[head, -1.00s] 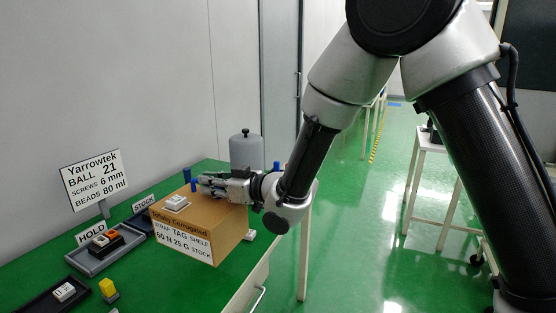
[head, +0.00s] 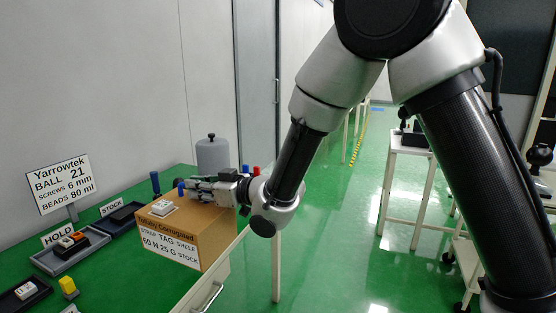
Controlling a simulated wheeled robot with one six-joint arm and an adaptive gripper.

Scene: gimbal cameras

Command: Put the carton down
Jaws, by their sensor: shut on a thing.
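The carton is a brown cardboard box (head: 215,236) with printed white labels on its front. It is at the near right edge of the green table, in the head view. My gripper (head: 192,187) lies across the top of the carton from the right and is shut on it; the exact contact of the fingers is hard to see. A small white block (head: 162,208) rests on the carton's top. The carton's underside is hidden, so I cannot tell whether it touches the table.
A grey canister (head: 213,156) and a dark blue post (head: 155,183) stand behind.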

